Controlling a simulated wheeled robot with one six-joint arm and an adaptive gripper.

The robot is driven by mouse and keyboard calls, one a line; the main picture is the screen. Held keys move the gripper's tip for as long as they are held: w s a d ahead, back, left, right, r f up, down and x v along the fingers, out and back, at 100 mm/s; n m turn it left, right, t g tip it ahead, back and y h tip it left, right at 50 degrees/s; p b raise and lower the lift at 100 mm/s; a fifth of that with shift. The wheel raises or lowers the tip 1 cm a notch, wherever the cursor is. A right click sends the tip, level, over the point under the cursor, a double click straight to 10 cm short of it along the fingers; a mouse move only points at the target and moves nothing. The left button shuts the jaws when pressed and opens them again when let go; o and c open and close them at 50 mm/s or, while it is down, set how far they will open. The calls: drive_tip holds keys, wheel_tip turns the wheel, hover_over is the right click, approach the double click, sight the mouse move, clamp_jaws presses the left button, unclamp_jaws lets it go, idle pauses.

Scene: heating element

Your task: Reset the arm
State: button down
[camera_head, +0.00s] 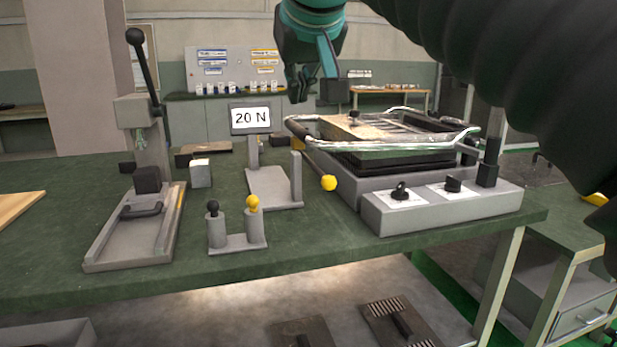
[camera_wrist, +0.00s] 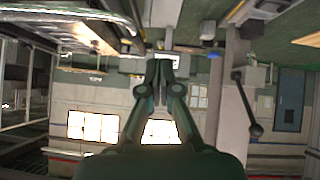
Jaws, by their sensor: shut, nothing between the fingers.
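My gripper (camera_head: 298,84) is in the upper middle of the head view, raised above the green workbench (camera_head: 330,230) near the back left of the heating device. Its fingers are together and empty. In the wrist view my gripper (camera_wrist: 158,85) shows with its fingertips together, against the room behind. My arm enters the head view from the top right.
The heating device (camera_head: 440,210) with two knobs stands on the bench at right, a framed top above it. A display reading 20 N (camera_head: 250,118), a lever press (camera_head: 140,225) and a small stand with two knobbed handles (camera_head: 237,241) stand to its left.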

wheel_tip(320, 180, down, 18)
drive_tip(key=s+d+g, duration=0.2)
drive_tip(key=s, duration=0.1)
drive_tip(key=s+d+f+m+g+h, duration=0.1)
drive_tip(key=s+d+f+m, duration=0.1)
drive_tip(key=s+d+f, duration=0.5)
drive_tip(key=s+d+f+m, duration=0.2)
drive_tip(key=s+d+f, duration=0.6)
drive_tip(key=f, duration=0.6)
drive_tip(key=shift+g+h, duration=0.4)
